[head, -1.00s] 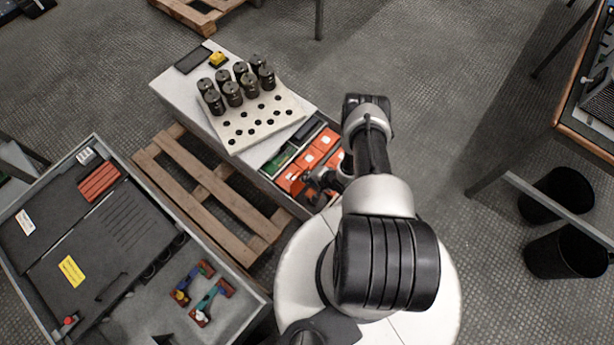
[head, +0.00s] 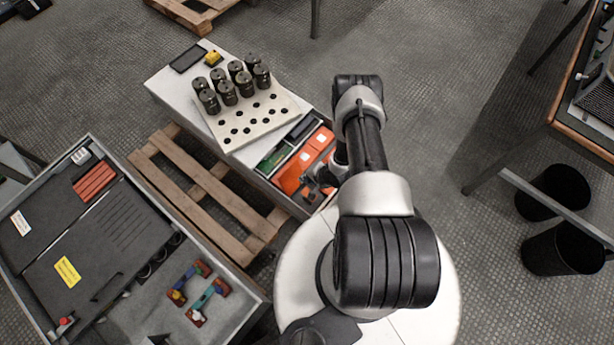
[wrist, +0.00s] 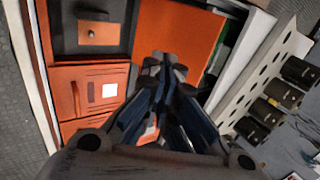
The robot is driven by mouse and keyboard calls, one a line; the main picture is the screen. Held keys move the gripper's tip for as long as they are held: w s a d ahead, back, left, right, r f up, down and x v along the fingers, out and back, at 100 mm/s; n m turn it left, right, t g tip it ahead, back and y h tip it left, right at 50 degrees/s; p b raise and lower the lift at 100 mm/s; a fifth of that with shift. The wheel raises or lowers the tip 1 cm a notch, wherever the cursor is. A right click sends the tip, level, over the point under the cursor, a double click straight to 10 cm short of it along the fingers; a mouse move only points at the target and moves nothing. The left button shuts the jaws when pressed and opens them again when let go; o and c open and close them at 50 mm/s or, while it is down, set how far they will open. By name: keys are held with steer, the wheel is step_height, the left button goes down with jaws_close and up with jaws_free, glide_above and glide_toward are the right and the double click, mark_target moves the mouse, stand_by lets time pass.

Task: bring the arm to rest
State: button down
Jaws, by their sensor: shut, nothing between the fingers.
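My arm (head: 365,150) reaches out from my white base, bent at the elbow. My gripper shows in the wrist view (wrist: 160,75) with its fingers together and nothing between them. It is above the open drawer (head: 293,199) with orange boxes. In the head view the gripper (head: 322,180) is small and partly hidden behind my arm.
A white cabinet (head: 175,93) carries a holed rack (head: 238,139) with several black capacitors (head: 227,93). A wooden pallet (head: 215,190) lies beside it. An open grey case (head: 115,170) stands at left. A bench (head: 580,142) and two black bins (head: 553,195) are at right.

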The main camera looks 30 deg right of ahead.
steer(key=p+v, duration=0.3)
steer(key=v, duration=0.6)
steer(key=shift+w+r, duration=0.2)
steer(key=shift+r, duration=0.25)
